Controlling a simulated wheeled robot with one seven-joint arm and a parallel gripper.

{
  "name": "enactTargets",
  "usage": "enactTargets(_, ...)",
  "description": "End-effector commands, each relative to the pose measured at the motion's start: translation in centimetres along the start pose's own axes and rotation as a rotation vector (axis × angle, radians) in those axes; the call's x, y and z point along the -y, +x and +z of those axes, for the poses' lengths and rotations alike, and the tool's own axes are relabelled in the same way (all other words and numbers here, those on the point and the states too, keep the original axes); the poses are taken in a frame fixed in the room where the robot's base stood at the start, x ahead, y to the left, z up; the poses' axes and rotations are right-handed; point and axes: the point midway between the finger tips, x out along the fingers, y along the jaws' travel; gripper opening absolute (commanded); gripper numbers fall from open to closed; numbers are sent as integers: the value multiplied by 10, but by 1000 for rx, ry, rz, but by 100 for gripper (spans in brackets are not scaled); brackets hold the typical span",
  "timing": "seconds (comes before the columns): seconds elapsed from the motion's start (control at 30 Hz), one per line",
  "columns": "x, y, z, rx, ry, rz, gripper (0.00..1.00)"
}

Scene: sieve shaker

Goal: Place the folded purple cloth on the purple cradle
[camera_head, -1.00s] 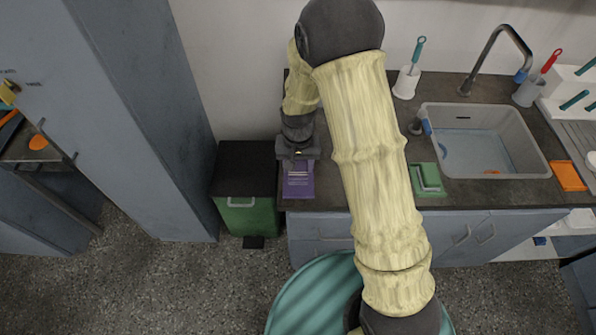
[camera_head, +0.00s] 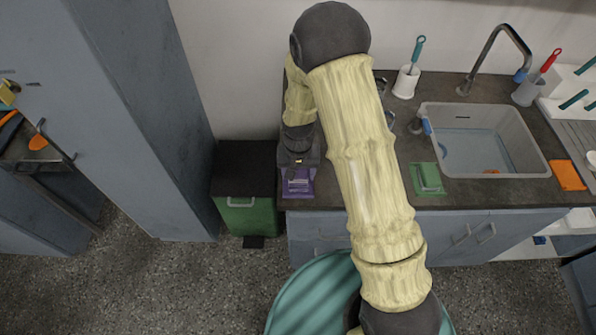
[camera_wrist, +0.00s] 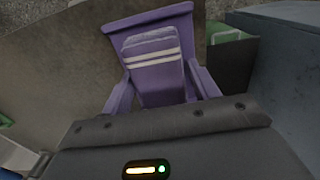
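The folded purple cloth (camera_wrist: 155,65) has pale stripes across it. In the wrist view it lies over the purple cradle (camera_wrist: 122,98), between the cradle's two side arms and in front of its wide far edge. In the head view the cloth (camera_head: 298,182) and cradle are a small purple patch at the counter's left front corner. My gripper (camera_head: 298,166) is right behind and above them, pointing down. The cloth's near end meets the gripper's dark body in the wrist view. The fingertips are hidden, so I cannot tell whether they grip the cloth.
A green bin (camera_head: 248,215) with a dark lid stands just left of the counter. A green holder (camera_head: 428,180) and a grey sink basin (camera_head: 485,140) are to the right. A tall blue-grey cabinet (camera_head: 150,120) stands at left.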

Motion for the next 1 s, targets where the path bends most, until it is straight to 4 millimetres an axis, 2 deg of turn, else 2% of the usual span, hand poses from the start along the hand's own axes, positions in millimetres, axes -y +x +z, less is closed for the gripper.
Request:
enactTargets(0.3, 0, -1, 0, 0, 0, 0, 71)
enactTargets(0.47, 0, -7, 0, -1, 0, -1, 71)
enactTargets(0.67, 0, -33, -1, -4, 0, -2, 71)
enactTargets(1.0, 2, -97, 0, -4, -4, -2, 71)
